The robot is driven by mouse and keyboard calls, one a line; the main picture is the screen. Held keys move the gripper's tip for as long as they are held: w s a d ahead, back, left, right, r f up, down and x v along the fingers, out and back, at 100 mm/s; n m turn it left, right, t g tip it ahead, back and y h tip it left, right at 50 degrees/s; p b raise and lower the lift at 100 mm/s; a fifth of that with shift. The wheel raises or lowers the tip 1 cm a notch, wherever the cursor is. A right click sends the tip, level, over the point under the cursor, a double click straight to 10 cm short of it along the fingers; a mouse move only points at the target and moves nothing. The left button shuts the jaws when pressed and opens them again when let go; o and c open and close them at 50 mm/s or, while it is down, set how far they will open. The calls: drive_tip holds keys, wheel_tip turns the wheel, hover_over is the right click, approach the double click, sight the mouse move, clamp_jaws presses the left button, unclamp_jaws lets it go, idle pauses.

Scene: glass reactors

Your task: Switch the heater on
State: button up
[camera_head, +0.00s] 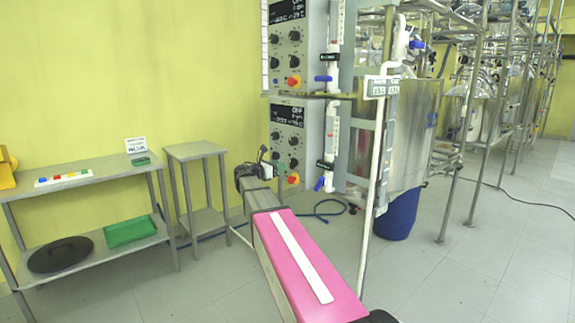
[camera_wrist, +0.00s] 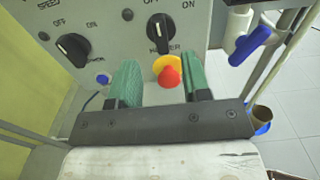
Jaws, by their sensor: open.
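My gripper (camera_wrist: 162,68) is open and empty in front of this panel, just below the heater knob. A red button with a yellow collar (camera_wrist: 168,73) shows between its green-padded fingers. In the head view my gripper (camera_head: 264,160) is beside the lower box's bottom knobs; contact cannot be told.
A second black knob (camera_wrist: 73,48) is left of the heater knob. A blue valve handle (camera_wrist: 250,42) juts out at right. An upper control box (camera_head: 287,85) hangs above. A small metal table (camera_head: 195,150) stands left of my gripper. Glass reactors and steel frames fill the right.

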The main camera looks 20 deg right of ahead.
sight(290, 163)
drive_tip(key=x, duration=0.6)
drive_tip(key=shift+d, duration=0.25)
clamp_jaws()
